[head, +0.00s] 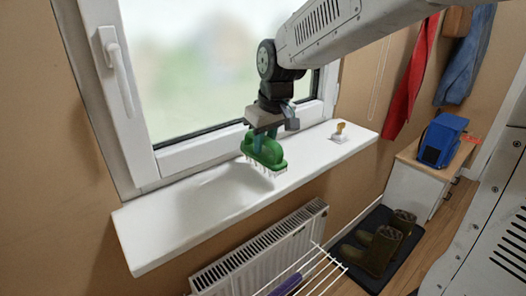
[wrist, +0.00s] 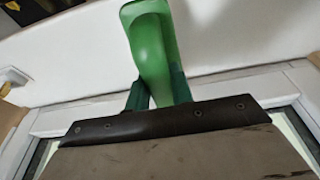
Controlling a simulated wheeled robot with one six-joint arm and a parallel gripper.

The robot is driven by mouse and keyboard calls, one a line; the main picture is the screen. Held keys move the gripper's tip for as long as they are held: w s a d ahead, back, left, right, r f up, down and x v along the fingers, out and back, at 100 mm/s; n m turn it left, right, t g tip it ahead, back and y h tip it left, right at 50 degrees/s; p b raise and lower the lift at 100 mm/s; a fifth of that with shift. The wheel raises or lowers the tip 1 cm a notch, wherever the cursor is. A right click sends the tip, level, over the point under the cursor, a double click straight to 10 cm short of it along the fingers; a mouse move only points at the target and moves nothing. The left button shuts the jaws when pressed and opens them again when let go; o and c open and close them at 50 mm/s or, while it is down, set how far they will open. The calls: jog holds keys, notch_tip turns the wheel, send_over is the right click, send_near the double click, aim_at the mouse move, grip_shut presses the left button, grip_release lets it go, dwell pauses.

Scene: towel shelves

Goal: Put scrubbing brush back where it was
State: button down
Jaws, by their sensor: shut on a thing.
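The scrubbing brush (head: 265,151) is green with pale bristles pointing down. My gripper (head: 263,131) is shut on its handle from above and holds it over the white window sill (head: 180,218). In the head view the bristles are at or close above the sill; I cannot tell whether they touch it. In the wrist view the green handle (wrist: 150,50) stands between my dark fingers (wrist: 157,92), with the bristles out of sight.
The left part of the sill is clear. The window (head: 215,75) is behind, a radiator (head: 262,245) and a white wire rack (head: 318,268) are below. A blue bag (head: 442,140) sits on a cabinet.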

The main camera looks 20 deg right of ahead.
aim_at(264, 151)
jog(key=shift+w+d, duration=0.15)
jog(key=shift+w, duration=0.35)
jog(key=shift+s+x, duration=0.15)
jog(key=shift+x, duration=0.75)
jog(key=shift+s+x, duration=0.15)
jog(key=shift+x, duration=0.75)
jog(key=shift+d+f, duration=0.15)
jog(key=c, duration=1.2)
grip_release()
jog(key=shift+f, duration=0.1)
